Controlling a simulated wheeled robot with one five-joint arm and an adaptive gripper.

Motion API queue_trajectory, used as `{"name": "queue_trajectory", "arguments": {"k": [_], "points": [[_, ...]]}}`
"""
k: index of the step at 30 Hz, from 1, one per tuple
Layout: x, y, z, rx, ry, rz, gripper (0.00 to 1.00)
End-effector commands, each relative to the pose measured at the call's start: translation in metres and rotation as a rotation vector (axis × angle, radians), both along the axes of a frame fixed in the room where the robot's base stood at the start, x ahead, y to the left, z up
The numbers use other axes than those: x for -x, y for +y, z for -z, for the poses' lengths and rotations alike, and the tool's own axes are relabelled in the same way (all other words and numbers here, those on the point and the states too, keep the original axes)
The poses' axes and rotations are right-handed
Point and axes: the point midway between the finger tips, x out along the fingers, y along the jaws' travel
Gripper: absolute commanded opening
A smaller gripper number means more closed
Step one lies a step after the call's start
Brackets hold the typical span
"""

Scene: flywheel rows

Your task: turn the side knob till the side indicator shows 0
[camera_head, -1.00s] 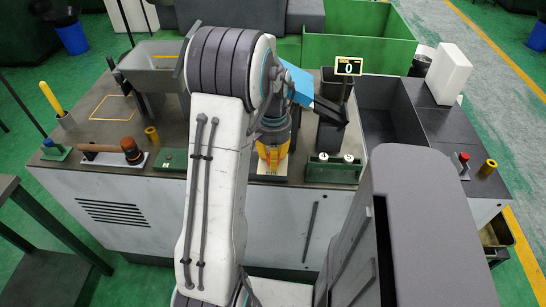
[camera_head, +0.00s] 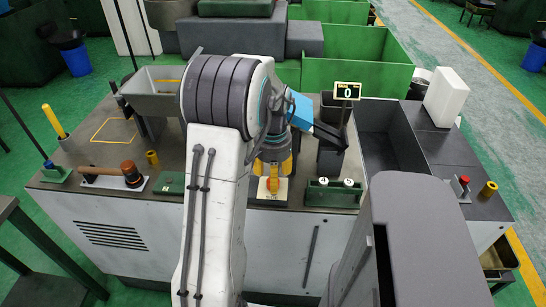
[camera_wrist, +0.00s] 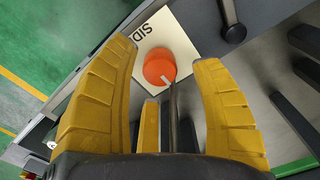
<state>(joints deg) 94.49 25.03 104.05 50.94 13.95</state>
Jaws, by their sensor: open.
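The side knob (camera_wrist: 158,66) is a round orange knob with a white mark, on a cream plate (camera_wrist: 188,24) lettered "SID…" in the wrist view. In the head view the knob (camera_head: 272,186) shows at the bench's front edge, just below my gripper. My gripper (camera_head: 273,168) has yellow fingers and is open and empty above the knob. In the wrist view the fingers of my gripper (camera_wrist: 165,52) stand on both sides of the knob with gaps visible.
A green block with two white dials (camera_head: 334,192) stands right of the knob. A wooden-handled tool (camera_head: 112,174) lies to the left. A dark open bin (camera_head: 388,145) and a red button (camera_head: 463,181) are on the right. A grey machine part stands in the right foreground.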

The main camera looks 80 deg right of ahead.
Motion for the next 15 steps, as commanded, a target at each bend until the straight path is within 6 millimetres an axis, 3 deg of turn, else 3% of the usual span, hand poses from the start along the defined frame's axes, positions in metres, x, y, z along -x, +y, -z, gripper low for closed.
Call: {"name": "queue_trajectory", "arguments": {"k": [6, 15], "points": [[0.000, -0.001, -0.040, 0.005, 0.001, 0.000, 0.59], [0.000, 0.000, -0.081, 0.001, 0.000, 0.000, 0.59]]}}
